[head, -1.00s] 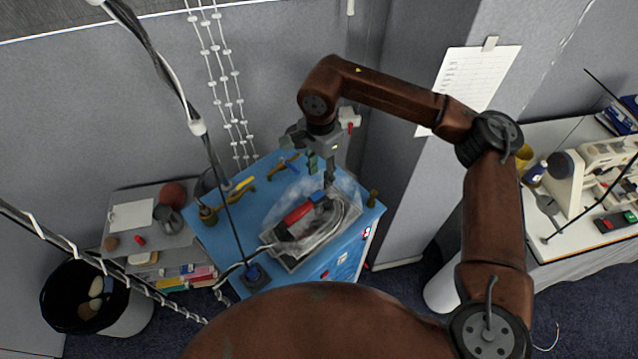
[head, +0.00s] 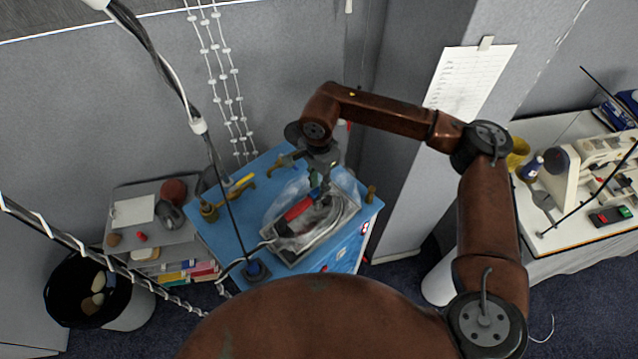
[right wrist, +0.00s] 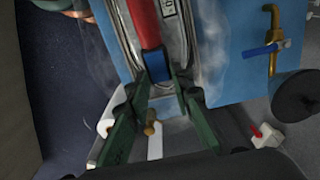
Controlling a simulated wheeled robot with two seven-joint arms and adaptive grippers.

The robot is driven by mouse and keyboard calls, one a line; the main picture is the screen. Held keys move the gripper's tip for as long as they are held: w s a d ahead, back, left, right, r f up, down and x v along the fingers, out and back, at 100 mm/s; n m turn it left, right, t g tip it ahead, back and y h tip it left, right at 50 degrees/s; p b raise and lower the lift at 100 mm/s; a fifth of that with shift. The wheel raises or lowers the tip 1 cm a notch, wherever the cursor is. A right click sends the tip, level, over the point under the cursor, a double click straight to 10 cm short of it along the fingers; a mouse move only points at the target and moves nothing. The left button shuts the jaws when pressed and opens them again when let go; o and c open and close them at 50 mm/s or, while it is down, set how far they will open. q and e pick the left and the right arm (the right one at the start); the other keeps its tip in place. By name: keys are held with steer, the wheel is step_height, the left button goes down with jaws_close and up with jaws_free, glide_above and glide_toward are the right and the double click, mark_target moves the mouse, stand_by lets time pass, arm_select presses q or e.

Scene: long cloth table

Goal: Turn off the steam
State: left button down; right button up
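A steam iron with a red handle (head: 297,210) lies in a grey metal tray (head: 291,262) on the blue cabinet top (head: 220,236). Pale haze surrounds it. The right wrist view shows its red handle (right wrist: 145,24) and a blue part (right wrist: 157,66) at the handle's end. My right gripper (head: 325,190) is low over the iron's back end. In the right wrist view its green fingers (right wrist: 165,92) are apart, one each side of the blue part; contact cannot be told. A brass valve with a blue lever (right wrist: 262,50) stands beside the tray. My left gripper is not in view.
Another brass valve (head: 209,211) with a yellow lever (head: 243,184) stands at the cabinet's left. A cable hangs to a dark blue base (head: 256,271) at the front-left corner. A brass post (head: 371,194) stands at the right edge. A wall rises close behind the cabinet.

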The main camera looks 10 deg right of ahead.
jaws_close()
steer(key=h+b, duration=0.1)
steer(key=t+b, duration=0.1)
steer(key=b, duration=0.1)
steer(key=shift+s+a+f+h, duration=0.1)
steer(key=shift+a+h, duration=0.2)
steer(key=shift+h, duration=0.1)
steer(key=shift+s+a+h+b, duration=0.1)
steer(key=shift+h+b, duration=0.2)
steer(key=shift+b, duration=0.25)
steer(key=shift+r+t, duration=0.2)
steer(key=shift+t, duration=0.1)
steer(key=shift+o, duration=2.1)
jaws_free()
steer(key=shift+r, duration=0.1)
